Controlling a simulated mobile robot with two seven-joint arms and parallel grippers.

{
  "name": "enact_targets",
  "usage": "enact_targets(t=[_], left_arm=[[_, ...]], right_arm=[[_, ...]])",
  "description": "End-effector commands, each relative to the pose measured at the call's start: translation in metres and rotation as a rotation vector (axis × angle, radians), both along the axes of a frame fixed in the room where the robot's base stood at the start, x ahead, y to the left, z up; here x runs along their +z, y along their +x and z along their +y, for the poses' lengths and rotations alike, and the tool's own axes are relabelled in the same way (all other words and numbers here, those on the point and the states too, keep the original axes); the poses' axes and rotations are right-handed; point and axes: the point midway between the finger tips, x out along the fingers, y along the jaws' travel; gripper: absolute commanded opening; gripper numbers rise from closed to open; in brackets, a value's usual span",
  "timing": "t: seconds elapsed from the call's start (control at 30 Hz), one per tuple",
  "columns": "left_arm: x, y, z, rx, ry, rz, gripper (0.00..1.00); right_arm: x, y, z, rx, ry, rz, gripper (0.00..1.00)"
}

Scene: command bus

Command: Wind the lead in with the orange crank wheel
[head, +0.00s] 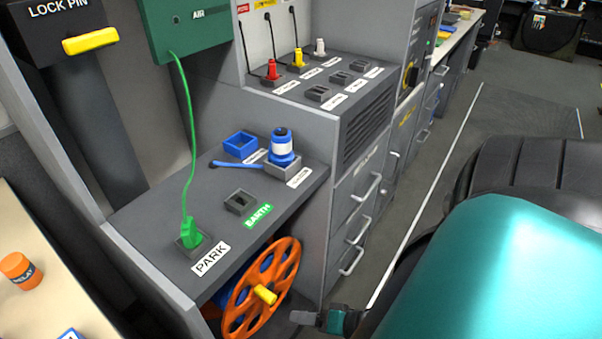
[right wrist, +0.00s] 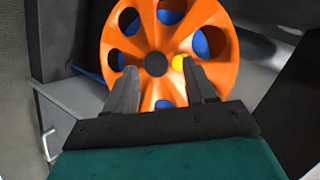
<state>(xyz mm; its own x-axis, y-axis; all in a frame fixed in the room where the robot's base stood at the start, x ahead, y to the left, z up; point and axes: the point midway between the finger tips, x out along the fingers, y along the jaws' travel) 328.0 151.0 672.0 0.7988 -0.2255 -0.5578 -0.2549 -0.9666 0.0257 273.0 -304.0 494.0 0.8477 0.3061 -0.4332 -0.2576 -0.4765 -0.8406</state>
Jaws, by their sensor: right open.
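The orange crank wheel (head: 257,290) stands upright under the dark grey shelf, with a yellow handle (head: 265,294) sticking out from its face. Blue shows through its holes. In the right wrist view the wheel (right wrist: 140,70) fills the upper middle, with the yellow handle (right wrist: 180,62) right of the dark hub. My right gripper (head: 334,320) is just right of the wheel in the head view. In the right wrist view its open fingers (right wrist: 165,85) point at the wheel, with the handle near the right fingertip; contact cannot be told. My left gripper is not in view.
On the shelf above are a green plug (head: 190,235) in the PARK socket, an EARTH socket (head: 240,202) and a blue connector (head: 282,148). Grey drawers (head: 350,215) with handles stand right of the wheel.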

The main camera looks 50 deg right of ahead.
Motion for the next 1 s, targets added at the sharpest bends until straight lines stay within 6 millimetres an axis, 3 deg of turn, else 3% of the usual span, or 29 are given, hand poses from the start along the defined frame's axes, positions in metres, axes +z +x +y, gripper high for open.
enact_targets(t=[0.6, 1.0], left_arm=[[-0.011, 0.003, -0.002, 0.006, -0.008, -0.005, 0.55], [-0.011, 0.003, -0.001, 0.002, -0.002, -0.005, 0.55]], right_arm=[[-0.016, -0.038, -0.005, -0.001, 0.001, -0.001, 0.55], [-0.016, -0.041, -0.005, 0.0, 0.0, -0.001, 0.55]])
